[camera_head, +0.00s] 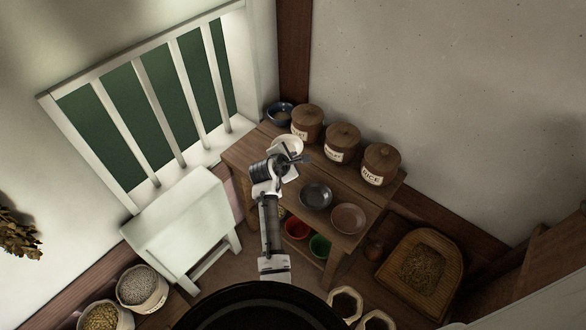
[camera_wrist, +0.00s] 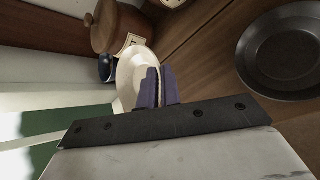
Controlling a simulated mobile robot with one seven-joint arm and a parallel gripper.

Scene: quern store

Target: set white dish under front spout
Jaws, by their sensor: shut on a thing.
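The white dish (camera_head: 289,143) is at the back left of the wooden table, in front of the lidded jars. My gripper (camera_head: 296,157) is at its near side and partly covers it. In the wrist view the fingers (camera_wrist: 158,87) are shut on the rim of the white dish (camera_wrist: 128,77). Whether the dish rests on the table or is lifted cannot be told. I cannot make out a front spout in either view.
A dark grey dish (camera_head: 316,195) and a brown dish (camera_head: 348,218) stand on the wooden table (camera_head: 262,137). Several lidded jars (camera_head: 342,142) line its back, with a blue bowl (camera_head: 279,113) at the corner. Red (camera_head: 297,228) and green (camera_head: 320,245) bowls sit below.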

